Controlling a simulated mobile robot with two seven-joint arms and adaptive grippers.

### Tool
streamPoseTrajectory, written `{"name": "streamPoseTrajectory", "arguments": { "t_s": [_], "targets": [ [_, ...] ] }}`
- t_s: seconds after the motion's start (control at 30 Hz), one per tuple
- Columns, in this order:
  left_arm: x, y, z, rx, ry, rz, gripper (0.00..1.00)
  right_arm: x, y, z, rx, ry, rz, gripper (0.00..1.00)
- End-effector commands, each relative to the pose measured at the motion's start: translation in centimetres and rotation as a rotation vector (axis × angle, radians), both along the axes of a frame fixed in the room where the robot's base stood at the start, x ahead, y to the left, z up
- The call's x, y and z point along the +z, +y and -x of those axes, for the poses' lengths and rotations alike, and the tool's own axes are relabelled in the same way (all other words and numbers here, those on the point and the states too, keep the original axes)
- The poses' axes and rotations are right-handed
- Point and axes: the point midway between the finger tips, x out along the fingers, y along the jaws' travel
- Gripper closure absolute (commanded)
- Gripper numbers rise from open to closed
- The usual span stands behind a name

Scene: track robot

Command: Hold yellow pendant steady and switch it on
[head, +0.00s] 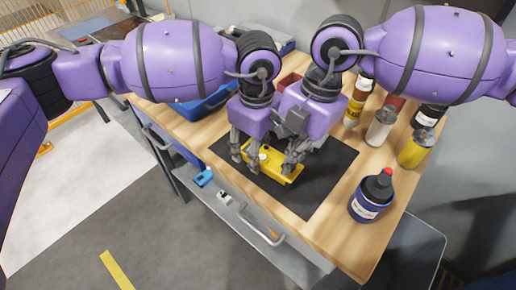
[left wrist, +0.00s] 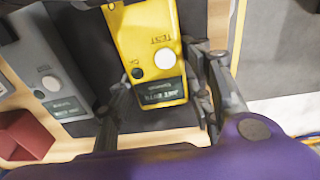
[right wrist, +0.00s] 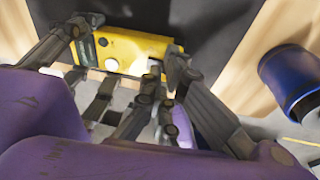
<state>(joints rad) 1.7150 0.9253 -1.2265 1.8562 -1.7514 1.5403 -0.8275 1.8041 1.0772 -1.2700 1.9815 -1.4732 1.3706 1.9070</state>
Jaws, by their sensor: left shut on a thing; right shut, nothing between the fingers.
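The yellow pendant (head: 270,168) lies on the black mat, and it also shows in the left wrist view (left wrist: 142,28). Its face bears a white button (left wrist: 165,58) by the word TEST, a small dark button (left wrist: 137,73) and a dark label (left wrist: 160,92). My left gripper (head: 240,152) is shut on the pendant, its fingers on either side of the label end. My right gripper (head: 291,165) is shut and empty at the pendant's other part. In the right wrist view the pendant (right wrist: 130,45) is partly covered by fingers. Whether the right fingertips touch it I cannot tell.
A grey pendant (left wrist: 38,60) and a red box (left wrist: 25,135) lie beside the yellow one in the left wrist view. A blue bottle (head: 366,205), a yellow can (head: 415,150) and a silver can (head: 380,127) stand at right. The black mat (head: 310,195) is bare at the front right.

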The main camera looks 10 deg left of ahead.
Motion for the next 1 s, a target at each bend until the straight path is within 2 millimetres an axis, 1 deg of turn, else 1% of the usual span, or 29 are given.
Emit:
{"name": "streamPoseTrajectory", "arguments": {
  "t_s": [0.03, 0.47, 0.57, 0.63, 1.0],
  "targets": [
    [1.1, -1.7, 0.8, -0.03, 0.007, 0.033, 0.95, -4.3, -1.0, 1.2, -0.016, 0.053, 0.046, 1.0],
    [1.1, -1.7, 0.8, -0.029, 0.007, 0.032, 0.95, -4.4, -1.0, 1.2, -0.015, 0.053, 0.046, 1.0],
    [1.1, -1.7, 0.8, -0.029, 0.007, 0.032, 0.95, -4.0, -1.0, 1.1, -0.016, 0.052, 0.045, 1.0],
    [1.1, -1.7, 0.8, -0.029, 0.007, 0.032, 0.95, -3.4, -1.0, 1.1, -0.016, 0.052, 0.045, 1.0],
    [1.2, -1.7, 0.8, -0.032, 0.006, 0.035, 0.97, 0.4, -1.1, 1.2, -0.014, 0.053, 0.047, 1.0]
  ]
}}
